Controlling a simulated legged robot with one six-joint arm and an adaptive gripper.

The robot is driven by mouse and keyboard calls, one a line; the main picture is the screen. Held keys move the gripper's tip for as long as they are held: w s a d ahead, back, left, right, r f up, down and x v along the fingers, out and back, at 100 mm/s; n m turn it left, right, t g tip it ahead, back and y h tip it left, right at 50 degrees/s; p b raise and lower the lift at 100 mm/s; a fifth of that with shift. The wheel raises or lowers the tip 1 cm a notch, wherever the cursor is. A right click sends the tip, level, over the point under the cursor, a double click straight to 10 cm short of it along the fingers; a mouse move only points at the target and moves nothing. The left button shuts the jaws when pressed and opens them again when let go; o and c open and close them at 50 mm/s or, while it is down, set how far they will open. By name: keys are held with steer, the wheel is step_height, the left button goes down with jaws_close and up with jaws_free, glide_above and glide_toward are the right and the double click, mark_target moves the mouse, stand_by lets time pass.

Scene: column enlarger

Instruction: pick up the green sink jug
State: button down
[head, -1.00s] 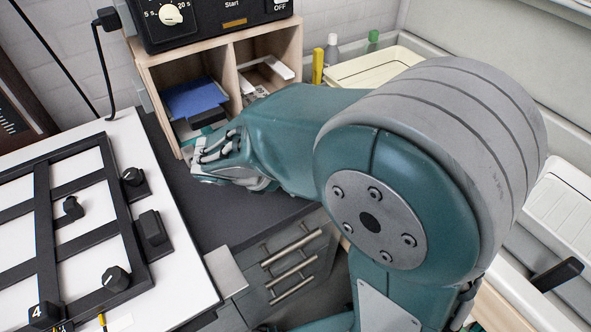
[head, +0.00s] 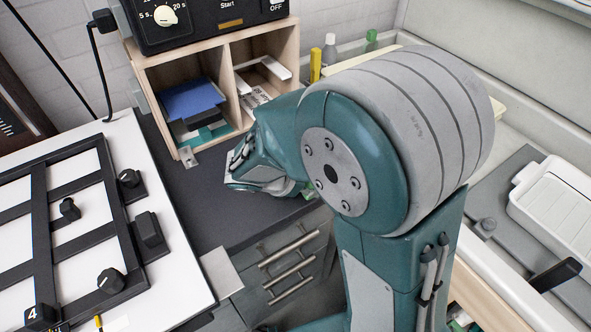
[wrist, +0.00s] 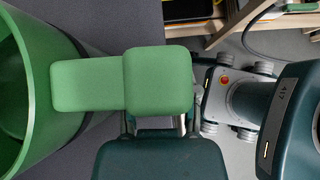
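The green jug (wrist: 60,125) fills the left side of the wrist view, its round open mouth cut off by the picture edge. Its broad green handle (wrist: 90,85) reaches right, ending in a squarish block in the middle. My gripper (wrist: 155,125) is at the handle's outer end, its dark body just below it. The handle hides part of the fingers, so I cannot tell whether they are closed on it. In the head view my wrist is over the dark counter, and my arm hides most of the jug; only a small green patch shows beside the wrist.
A wooden shelf unit (head: 150,85) with blue and dark items stands behind my wrist. A white board with a black frame (head: 40,225) lies left. Grey drawers (head: 285,265) are below the counter. A white ribbed tray (head: 560,205) is in the sink area at right.

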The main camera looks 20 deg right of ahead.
steer(key=shift+a, duration=0.15)
steer(key=r, duration=0.4)
steer(key=shift+a, duration=0.35)
steer(key=s+f+v, duration=0.1)
steer(key=v, duration=0.7)
steer(key=s+a+f+v, duration=0.1)
steer(key=v, duration=0.6)
steer(key=shift+s+a+r, duration=0.3)
steer(key=shift+s+a, duration=0.05)
steer(key=shift+a, duration=0.1)
steer(key=c, duration=1.3)
jaws_free()
jaws_close()
